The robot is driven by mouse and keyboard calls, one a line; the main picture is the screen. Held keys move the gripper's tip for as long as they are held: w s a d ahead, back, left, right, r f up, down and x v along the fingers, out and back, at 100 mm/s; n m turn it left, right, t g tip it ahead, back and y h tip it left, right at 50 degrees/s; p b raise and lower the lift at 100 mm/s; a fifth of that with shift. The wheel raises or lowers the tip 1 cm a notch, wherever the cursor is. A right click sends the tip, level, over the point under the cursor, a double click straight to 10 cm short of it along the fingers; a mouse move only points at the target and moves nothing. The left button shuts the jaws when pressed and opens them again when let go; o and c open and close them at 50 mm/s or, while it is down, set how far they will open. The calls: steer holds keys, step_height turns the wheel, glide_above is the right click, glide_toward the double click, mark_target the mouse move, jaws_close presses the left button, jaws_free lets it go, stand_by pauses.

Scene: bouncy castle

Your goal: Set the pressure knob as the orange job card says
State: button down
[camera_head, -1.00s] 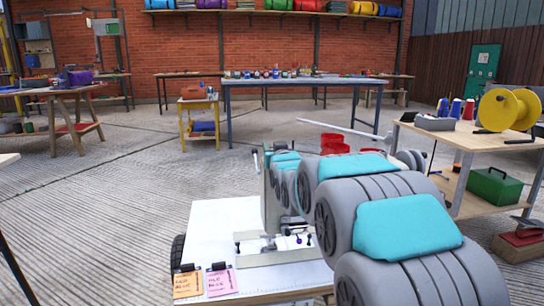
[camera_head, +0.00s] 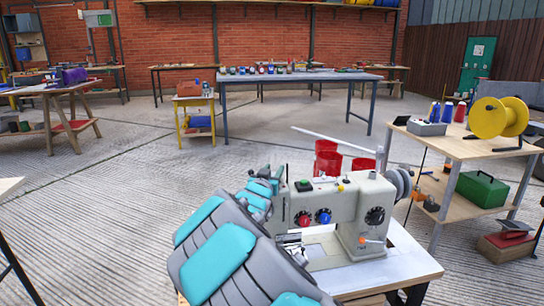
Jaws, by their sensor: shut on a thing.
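A grey-beige sewing machine (camera_head: 352,205) stands on a white-topped table (camera_head: 412,258). A red knob (camera_head: 304,219) and a blue knob (camera_head: 323,216) sit side by side on its front. A larger black dial (camera_head: 375,216) is on the right upright. I cannot tell from labels which is the pressure knob. My grey arm with teal pads crosses the lower left. It ends at the upper left end of the machine, where my gripper (camera_head: 282,178) is mostly hidden. I cannot see its fingertips or what lies between them. The orange job card is not visible.
A handwheel (camera_head: 399,183) is at the machine's right end. Red buckets (camera_head: 327,163) stand behind it. A wooden bench (camera_head: 465,149) at the right carries a yellow reel (camera_head: 498,117) and a green toolbox (camera_head: 482,190).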

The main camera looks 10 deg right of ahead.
steer(key=shift+s+d+m+g+h+p, duration=0.1)
steer(key=shift+m+g+h+p, duration=0.8)
steer(key=shift+h+p, duration=0.5)
steer(key=shift+s+d+m+g+h, duration=0.15)
steer(key=shift+d+m+g+h, duration=0.15)
steer(key=shift+m+g+h, duration=0.55)
steer(key=shift+h, duration=0.25)
steer(key=shift+c, duration=2.3)
jaws_free()
steer(key=shift+v, duration=3.9)
